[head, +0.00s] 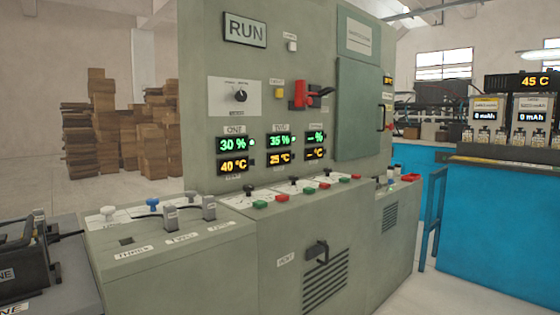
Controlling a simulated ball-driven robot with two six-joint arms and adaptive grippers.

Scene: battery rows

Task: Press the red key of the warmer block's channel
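A grey-green control cabinet (210,110) stands in the middle. Its left channel, labelled ONE, reads 30 % (233,144) and 40 °C (233,166). The middle channel reads 35 % (279,141) and 25 °C (280,158). The right channel shows dashes (315,138). On the sloped ledge below, each channel has a green and a red key. The left channel's red key (281,198) is beside its green key (260,205). The middle red key (325,186) and right red key (357,177) are farther right. Neither gripper shows.
A lower bench section (170,265) with cables and posts adjoins the cabinet at left. A dark device (25,260) is at the far left. A blue bench (500,220) with a 45 °C display (533,82) stands at right. Stacked boxes (100,125) are behind. Floor shows between cabinet and blue bench.

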